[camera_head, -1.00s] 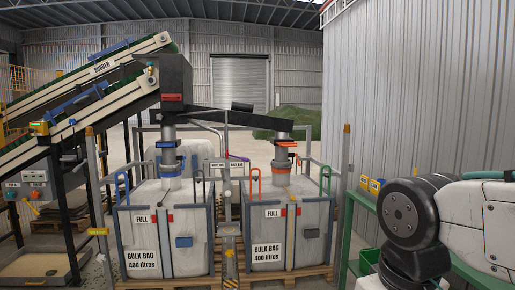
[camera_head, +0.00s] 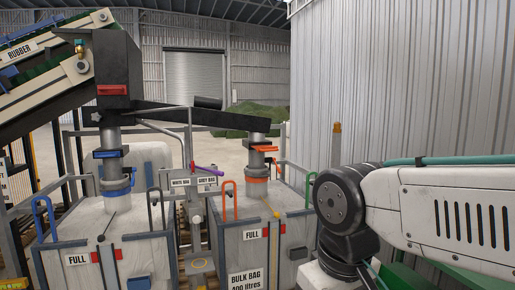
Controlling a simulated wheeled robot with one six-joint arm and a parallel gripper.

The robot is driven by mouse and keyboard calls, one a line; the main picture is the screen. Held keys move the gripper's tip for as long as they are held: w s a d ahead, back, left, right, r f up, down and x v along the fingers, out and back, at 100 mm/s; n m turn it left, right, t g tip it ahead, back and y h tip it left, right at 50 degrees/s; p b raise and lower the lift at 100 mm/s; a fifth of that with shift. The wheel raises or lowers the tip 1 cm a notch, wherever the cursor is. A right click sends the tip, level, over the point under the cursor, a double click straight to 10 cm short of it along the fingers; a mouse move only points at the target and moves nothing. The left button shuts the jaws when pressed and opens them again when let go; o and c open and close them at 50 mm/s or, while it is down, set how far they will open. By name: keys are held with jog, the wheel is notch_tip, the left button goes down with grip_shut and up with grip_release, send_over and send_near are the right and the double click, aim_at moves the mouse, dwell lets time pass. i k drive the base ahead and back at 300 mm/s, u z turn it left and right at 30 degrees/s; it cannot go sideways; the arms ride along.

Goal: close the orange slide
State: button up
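The orange slide (camera_head: 267,149) is a small orange plate sticking out to the right from the grey spout (camera_head: 257,161) above the right bulk bag (camera_head: 250,240). An orange band (camera_head: 257,180) circles the spout lower down, near the bag top. I cannot tell from here how far the slide is in or out. My gripper is not in view; only my arm's white and dark links show at the right, to the right of the spout and apart from it.
A blue slide (camera_head: 107,153) sits on the left spout above the left bulk bag (camera_head: 110,245). A purple lever (camera_head: 207,170) stands between the spouts by the bag signs. Orange, green and blue hooped handles rise from the bag frames. A post (camera_head: 336,145) stands right of the right bag.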

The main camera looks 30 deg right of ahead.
aim_at(260, 148)
jog(key=i, duration=0.9)
jog(key=z, duration=0.45)
jog(key=i, duration=1.85)
jog(key=z, duration=0.2)
